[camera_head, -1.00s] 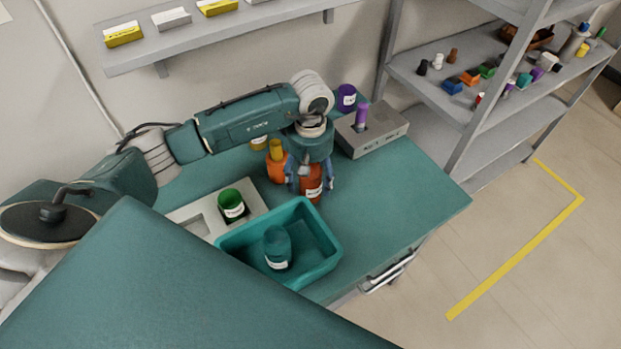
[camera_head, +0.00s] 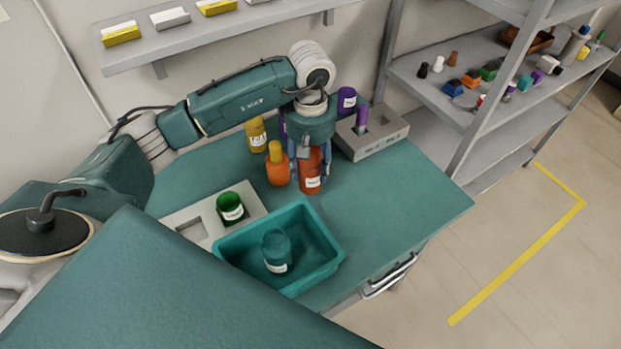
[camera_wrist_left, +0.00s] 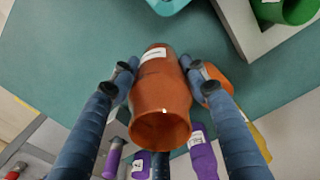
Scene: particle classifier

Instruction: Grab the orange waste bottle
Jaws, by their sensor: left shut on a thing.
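The orange waste bottle (camera_head: 311,177) is a red-orange jar with a white label. My left gripper (camera_head: 311,158) points down and is shut on it, one finger on each side. In the left wrist view the bottle (camera_wrist_left: 158,92) sits upright between the two fingers (camera_wrist_left: 158,78), its round end toward the camera. I cannot tell for sure whether its base is clear of the table. A brighter orange bottle with a yellow-orange cap (camera_head: 277,170) stands just left of it. My right gripper is not in view.
A teal bin (camera_head: 330,262) holds a teal jar (camera_head: 276,252). A grey rack (camera_head: 192,230) holds a green jar (camera_head: 230,208). A yellow bottle (camera_head: 255,135), purple jar (camera_head: 347,100) and grey device (camera_head: 385,130) stand behind. The table's right part (camera_head: 400,195) is clear.

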